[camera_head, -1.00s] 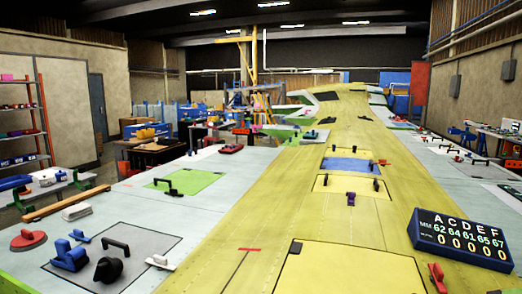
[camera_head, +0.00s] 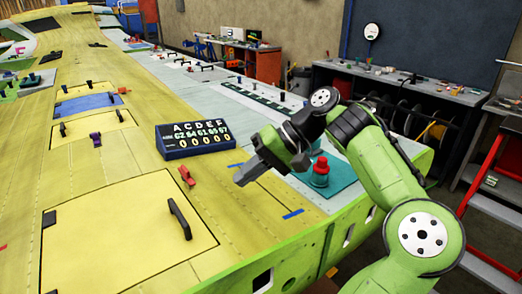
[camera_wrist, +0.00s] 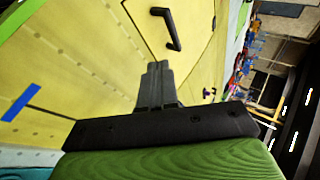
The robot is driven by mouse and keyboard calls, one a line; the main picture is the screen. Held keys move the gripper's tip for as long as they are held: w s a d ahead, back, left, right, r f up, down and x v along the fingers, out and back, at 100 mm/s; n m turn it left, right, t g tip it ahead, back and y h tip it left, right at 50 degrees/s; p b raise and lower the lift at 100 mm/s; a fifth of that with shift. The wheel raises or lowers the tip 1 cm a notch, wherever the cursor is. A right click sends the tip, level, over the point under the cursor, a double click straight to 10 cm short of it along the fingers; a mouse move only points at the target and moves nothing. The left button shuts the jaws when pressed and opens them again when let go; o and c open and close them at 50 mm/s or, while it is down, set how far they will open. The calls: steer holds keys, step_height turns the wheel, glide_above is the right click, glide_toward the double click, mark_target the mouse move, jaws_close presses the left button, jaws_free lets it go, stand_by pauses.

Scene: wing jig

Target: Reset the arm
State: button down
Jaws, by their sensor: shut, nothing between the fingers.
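My gripper (camera_head: 243,176) is at the end of my green arm in the head view, above the right edge of the yellow wing (camera_head: 110,160). Its two fingers are together and empty. In the wrist view my gripper (camera_wrist: 156,68) shows with its fingers side by side, with the yellow wing surface behind it. A black handle (camera_wrist: 166,28) on a wing panel lies beyond the fingertips. The same kind of handle (camera_head: 180,218) shows on the large panel in the head view, left of my gripper.
A dark number board (camera_head: 194,138) and a red clamp (camera_head: 187,176) sit on the wing left of my gripper. A red knob (camera_head: 320,172) on a teal plate stands close behind the wrist. A red step ladder (camera_head: 485,190) and a workbench (camera_head: 400,83) are at the right.

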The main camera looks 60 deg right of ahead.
steer(key=p+v, duration=0.1)
steer(key=v, duration=0.3)
steer(key=shift+s+d+r, duration=0.1)
steer(key=shift+d+r, duration=0.05)
steer(key=a+n+h, duration=0.2)
steer(key=a+n, duration=0.3)
steer(key=a, duration=1.2)
steer(key=s+a+f+n+g+h, duration=0.1)
steer(key=a+f+n+g+h, duration=0.1)
steer(key=a+f, duration=0.9)
steer(key=shift+s+a+f+n+h, duration=0.25)
steer(key=shift+f+n+h, duration=0.5)
steer(key=shift+h, duration=0.35)
steer(key=shift+r, duration=0.1)
